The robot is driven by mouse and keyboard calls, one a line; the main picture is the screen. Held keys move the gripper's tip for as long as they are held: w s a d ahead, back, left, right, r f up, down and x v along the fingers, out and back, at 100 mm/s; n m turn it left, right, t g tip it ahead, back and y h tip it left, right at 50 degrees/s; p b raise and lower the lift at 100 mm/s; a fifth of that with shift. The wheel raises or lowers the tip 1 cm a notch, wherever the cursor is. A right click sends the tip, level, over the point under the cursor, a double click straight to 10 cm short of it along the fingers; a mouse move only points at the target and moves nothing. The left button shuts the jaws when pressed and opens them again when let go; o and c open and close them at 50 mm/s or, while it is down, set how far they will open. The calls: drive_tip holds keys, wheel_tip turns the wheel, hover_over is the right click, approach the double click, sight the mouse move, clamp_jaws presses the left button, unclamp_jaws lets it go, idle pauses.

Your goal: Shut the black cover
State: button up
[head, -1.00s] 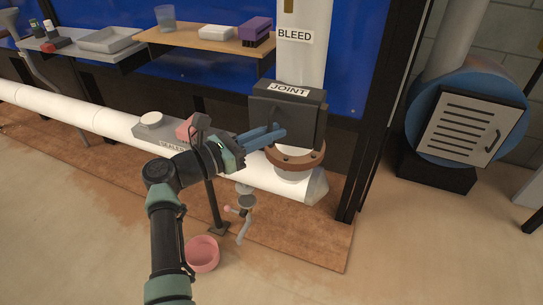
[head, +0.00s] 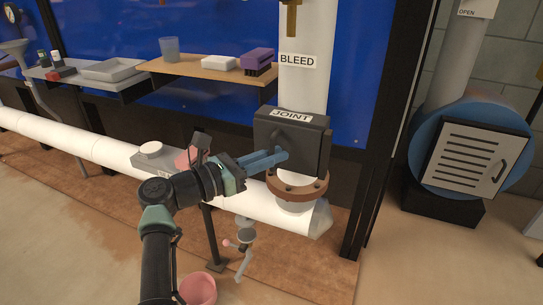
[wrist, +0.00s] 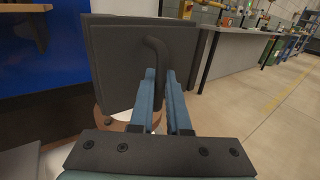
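The black cover (head: 303,146) is the front of a dark box labelled JOINT, set around a white pipe above a brown flange. It fills the upper middle of the wrist view (wrist: 120,65) as a dark plate standing in front of another plate edge. A bent black handle (wrist: 157,52) sticks out of it. My gripper (head: 286,155) reaches it from the left. In the wrist view its two blue fingers lie on either side of the handle with hardly any gap. I cannot tell whether the cover is fully against the box.
A white horizontal pipe (head: 70,139) runs below the box. A small tap (head: 245,235) hangs under it, and a pink bucket (head: 198,289) stands on the floor. A black post (head: 372,130) rises right of the box. A shelf (head: 215,75) is behind.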

drive_tip(key=p+v, duration=0.2)
drive_tip(key=v, duration=1.1)
drive_tip(key=shift+d, duration=0.1)
